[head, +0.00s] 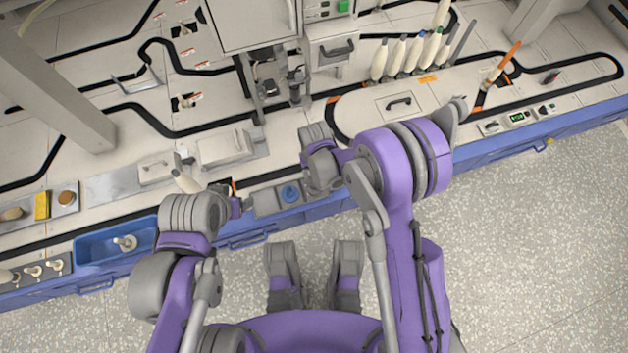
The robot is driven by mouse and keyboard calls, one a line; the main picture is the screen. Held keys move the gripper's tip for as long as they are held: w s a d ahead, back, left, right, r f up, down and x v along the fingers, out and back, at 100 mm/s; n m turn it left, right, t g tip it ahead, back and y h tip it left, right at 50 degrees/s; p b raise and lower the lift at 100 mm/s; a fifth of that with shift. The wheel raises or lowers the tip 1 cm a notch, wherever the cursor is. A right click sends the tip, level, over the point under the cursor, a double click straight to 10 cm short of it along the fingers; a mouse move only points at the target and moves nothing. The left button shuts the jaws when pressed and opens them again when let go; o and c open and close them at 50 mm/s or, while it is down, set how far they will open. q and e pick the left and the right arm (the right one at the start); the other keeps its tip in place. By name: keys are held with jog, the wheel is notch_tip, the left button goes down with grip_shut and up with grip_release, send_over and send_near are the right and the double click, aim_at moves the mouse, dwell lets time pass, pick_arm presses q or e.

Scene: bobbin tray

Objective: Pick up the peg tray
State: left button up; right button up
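A pale peg piece (125,242), upright on a round base, stands in a blue bin (88,250) set into the machine's front edge at lower left. It looks like a peg tray, but it is small and I cannot be sure. A pale cone-shaped bobbin (186,181) stands just behind my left wrist, its lower part hidden. My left gripper (236,200) is over the front edge, right of the blue bin and apart from it. My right gripper (318,172) is over the front edge near the middle. The fingers of both are too small or hidden to judge.
Several pegs (33,270) stand in a grey holder at far left. Several bobbins (397,56) stand at the back right. A grey post (60,90) rises at left. The floor (540,230) at right is clear.

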notch_tip(320, 180, down, 8)
jog(key=shift+r+b, duration=0.1)
jog(key=shift+b, duration=0.95)
jog(key=shift+c, duration=0.4)
grip_shut()
